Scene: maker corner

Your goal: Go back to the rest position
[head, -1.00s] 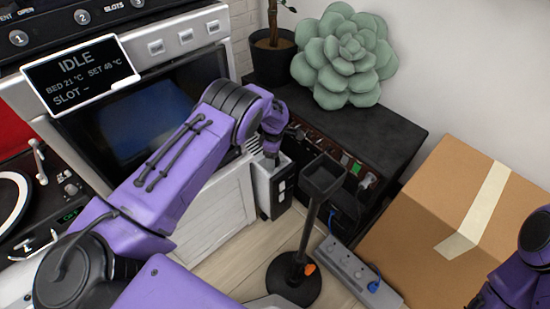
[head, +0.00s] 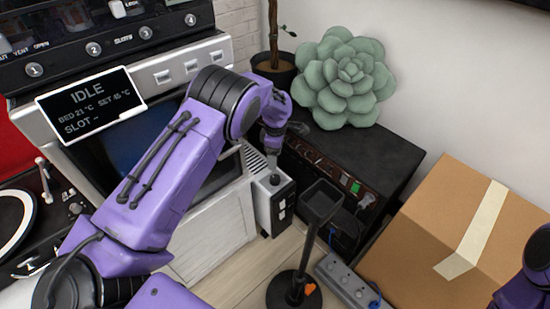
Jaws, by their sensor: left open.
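My left arm is purple and reaches in from the left across the front of the white machine. Its gripper (head: 272,160) is small and dark in view, pointing down just above a white box with black switches (head: 276,200). The gripper is open, and I see nothing held in it. I cannot tell whether its fingertips touch the box. Part of my purple right arm shows at the right edge, and its gripper is out of view.
A white machine with an "IDLE" display (head: 92,104) stands at left, beside a turntable (head: 18,225). A black cabinet (head: 385,150) bears a green succulent cushion (head: 345,80) and a plant pot (head: 275,75). A black stand (head: 308,240), power strip (head: 345,280) and cardboard box (head: 425,235) fill the right floor.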

